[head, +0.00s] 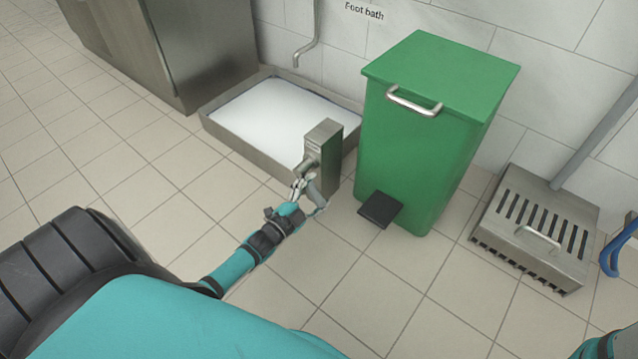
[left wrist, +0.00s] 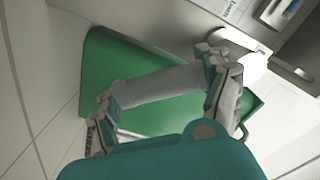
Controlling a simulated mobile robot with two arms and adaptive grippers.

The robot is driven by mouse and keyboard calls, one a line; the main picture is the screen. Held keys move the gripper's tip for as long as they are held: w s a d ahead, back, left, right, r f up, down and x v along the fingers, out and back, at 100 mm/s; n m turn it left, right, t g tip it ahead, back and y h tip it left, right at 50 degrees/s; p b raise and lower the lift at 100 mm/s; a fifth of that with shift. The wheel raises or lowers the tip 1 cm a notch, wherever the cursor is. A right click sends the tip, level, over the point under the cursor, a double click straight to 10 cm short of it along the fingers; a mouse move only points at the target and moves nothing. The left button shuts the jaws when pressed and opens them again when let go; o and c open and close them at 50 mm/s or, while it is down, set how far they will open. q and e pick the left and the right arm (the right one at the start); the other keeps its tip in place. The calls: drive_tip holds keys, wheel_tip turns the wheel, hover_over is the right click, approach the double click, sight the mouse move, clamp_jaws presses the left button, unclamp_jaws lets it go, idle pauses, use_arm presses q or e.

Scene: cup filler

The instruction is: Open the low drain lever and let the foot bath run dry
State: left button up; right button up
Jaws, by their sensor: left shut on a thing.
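The foot bath (head: 223,132) is a low metal tray on the floor against the tiled wall, filled with white, opaque-looking liquid. At its front right corner stands a metal drain post (head: 325,137). The drain lever (head: 313,193) is a grey bar low on the post's front. My left gripper (head: 306,189) is shut on the lever, with the arm coming in from the lower left. In the left wrist view the lever (left wrist: 165,85) lies as a pale round bar between the two fingers.
A green pedal bin (head: 425,130) stands close to the right of the post, its black pedal (head: 380,209) sticking out in front. A slotted metal box (head: 535,228) is farther right. A metal cabinet (head: 205,50) stands behind left. The tiled floor in front is clear.

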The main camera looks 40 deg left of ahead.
use_arm(q)
drive_tip(key=m, duration=0.1)
drive_tip(key=a+f+m, duration=0.1)
drive_tip(key=m, duration=0.1)
drive_tip(key=shift+w+a, duration=0.1)
drive_tip(key=shift+a, duration=0.1)
drive_tip(key=shift+a+f+m+b, duration=0.2)
drive_tip(key=shift+a+m+b, duration=0.25)
drive_tip(key=shift+m, duration=0.45)
drive_tip(key=shift+a+f+m+b, duration=0.25)
drive_tip(key=shift+a+m, duration=0.35)
drive_tip(key=shift+m, duration=0.3)
drive_tip(key=o, duration=1.7)
drive_tip(key=shift+w, duration=0.1)
drive_tip(key=s, duration=0.8)
drive_tip(key=s+a, duration=0.1)
drive_tip(key=s, duration=0.3)
drive_tip(key=shift+r, duration=0.15)
